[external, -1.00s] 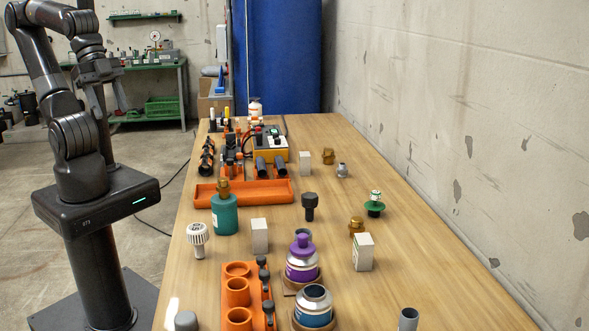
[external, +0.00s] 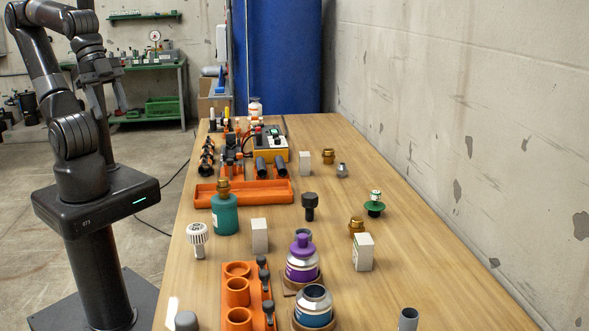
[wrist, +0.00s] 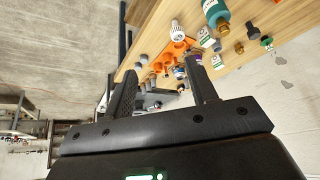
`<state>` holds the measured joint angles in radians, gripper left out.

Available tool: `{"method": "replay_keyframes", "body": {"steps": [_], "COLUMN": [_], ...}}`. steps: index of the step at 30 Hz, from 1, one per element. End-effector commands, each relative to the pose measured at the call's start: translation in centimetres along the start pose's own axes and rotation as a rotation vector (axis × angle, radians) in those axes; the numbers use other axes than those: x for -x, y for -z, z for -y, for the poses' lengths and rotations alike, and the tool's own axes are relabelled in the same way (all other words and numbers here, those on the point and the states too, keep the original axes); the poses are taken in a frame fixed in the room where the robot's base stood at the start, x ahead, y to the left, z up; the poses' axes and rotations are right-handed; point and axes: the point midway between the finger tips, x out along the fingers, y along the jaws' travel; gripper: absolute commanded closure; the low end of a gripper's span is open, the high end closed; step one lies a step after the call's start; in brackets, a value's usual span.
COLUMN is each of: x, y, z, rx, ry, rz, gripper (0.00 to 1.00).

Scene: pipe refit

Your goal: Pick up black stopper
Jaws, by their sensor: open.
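A black stopper (external: 309,206), with a wide dark head on a narrower stem, stands upright near the middle of the wooden table. It also shows small in the wrist view (wrist: 223,28), close to the teal bottle. Several smaller dark-headed pieces (external: 264,281) stand along the orange holder; I cannot tell whether they are stoppers of the same kind. My gripper (external: 121,103) is off the table's left side, high and far from the black stopper. In the wrist view my gripper (wrist: 163,88) has its two fingers wide apart with nothing between them.
A teal bottle (external: 225,215), a white box (external: 260,236) and a white-capped stopper (external: 198,238) stand left of the black stopper. A purple-topped jar (external: 302,265) is in front. An orange tray (external: 243,194) lies behind.

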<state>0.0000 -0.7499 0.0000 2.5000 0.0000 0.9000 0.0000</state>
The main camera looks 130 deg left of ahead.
Motion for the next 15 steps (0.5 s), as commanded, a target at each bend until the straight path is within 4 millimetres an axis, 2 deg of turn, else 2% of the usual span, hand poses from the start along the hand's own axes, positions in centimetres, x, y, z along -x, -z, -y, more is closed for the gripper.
{"method": "replay_keyframes", "body": {"steps": [4,11,15], "x": [0.0,-0.1,-1.3], "y": [0.0,0.1,1.8], "z": [0.0,0.1,0.8], "rx": [0.000,-0.005,-0.058], "ry": [0.000,0.000,-0.001], "rz": [0.000,-0.002,-0.027], "gripper": [0.38,0.38,0.38]}}
